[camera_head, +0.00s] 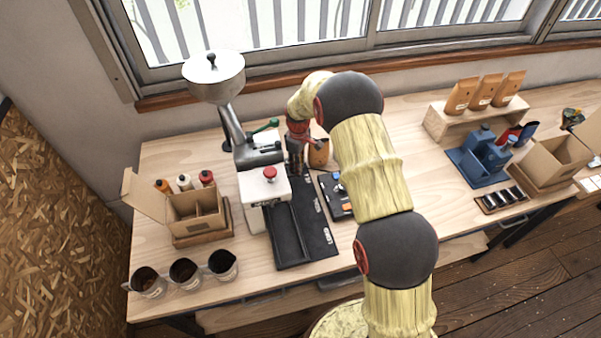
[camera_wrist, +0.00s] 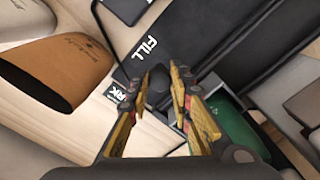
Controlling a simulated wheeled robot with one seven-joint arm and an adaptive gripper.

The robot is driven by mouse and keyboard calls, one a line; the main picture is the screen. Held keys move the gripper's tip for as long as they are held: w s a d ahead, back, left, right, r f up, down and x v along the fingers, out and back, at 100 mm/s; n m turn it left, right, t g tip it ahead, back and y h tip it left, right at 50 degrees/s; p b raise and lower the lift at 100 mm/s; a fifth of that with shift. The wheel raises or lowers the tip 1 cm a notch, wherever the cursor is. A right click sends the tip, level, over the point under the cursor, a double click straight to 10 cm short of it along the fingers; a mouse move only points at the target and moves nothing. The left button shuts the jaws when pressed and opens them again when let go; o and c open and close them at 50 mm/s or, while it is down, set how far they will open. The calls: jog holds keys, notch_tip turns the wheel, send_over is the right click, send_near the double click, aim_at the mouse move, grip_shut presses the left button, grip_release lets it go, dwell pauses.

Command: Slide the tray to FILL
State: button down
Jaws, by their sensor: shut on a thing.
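My gripper (camera_wrist: 164,82) is shut on a dark rounded knob (camera_wrist: 157,92) in the wrist view. The knob's link to the tray is hidden by the fingers. A long dark tray with raised rims (camera_head: 289,238) lies in front of the white machine (camera_head: 268,188) in the head view. A dark rimmed surface that looks like the tray (camera_wrist: 252,42) shows at upper right in the wrist view. The black labelled strip (camera_head: 318,222) runs beside it. The white FILL label (camera_wrist: 150,47) is just beyond the fingertips. A partly covered label ending in RK (camera_wrist: 117,93) is left of them.
A brown pouch (camera_head: 318,152) and a dark board with small items (camera_head: 338,195) stand close right of the strip. An open carton (camera_head: 196,215) and several dark cups (camera_head: 184,270) are at left. A blue device (camera_head: 482,158) is at right.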

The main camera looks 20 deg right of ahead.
jog(key=shift+w+r, duration=0.15)
jog(key=shift+w, duration=0.15)
jog(key=c, duration=1.8)
grip_release()
jog(key=shift+w, duration=0.1)
jog(key=shift+c, duration=0.2)
jog(key=shift+o, duration=1.4)
notch_tip(320, 180, up, 12)
